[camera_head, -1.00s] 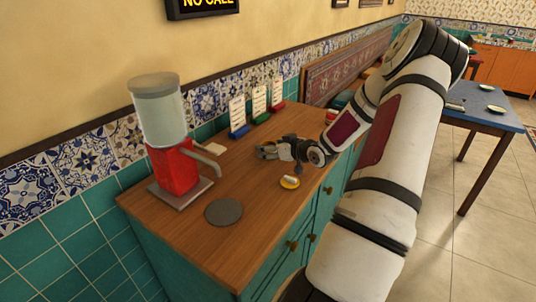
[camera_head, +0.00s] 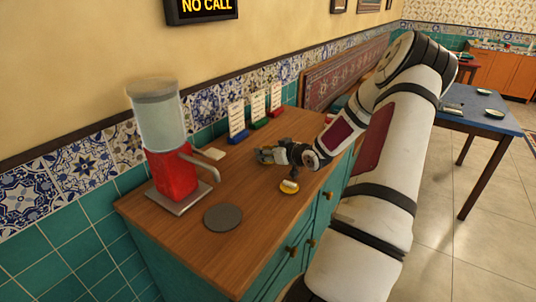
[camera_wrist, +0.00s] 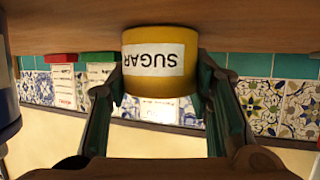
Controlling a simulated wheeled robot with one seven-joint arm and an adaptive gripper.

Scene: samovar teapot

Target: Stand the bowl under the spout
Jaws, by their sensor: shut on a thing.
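The dispenser has a red body (camera_head: 172,175) under a clear tank, and its grey spout (camera_head: 204,164) reaches out to the right. My gripper (camera_head: 264,155) is low over the wooden counter, right of the spout. In the wrist view, which is upside down, its two fingers stand on either side of a yellow round bowl (camera_wrist: 160,65) labelled SUGAR, and it is shut on it. The bowl is close to the counter; I cannot tell whether it touches. A small yellow round thing (camera_head: 289,188) with a pale patch shows below my gripper in the head view.
A flat grey disc (camera_head: 222,217) lies on the counter in front of the dispenser's base plate (camera_head: 180,205). Several cards on coloured stands (camera_head: 257,108) line the back wall. A small pale item (camera_head: 214,153) lies behind the spout. The counter between disc and gripper is clear.

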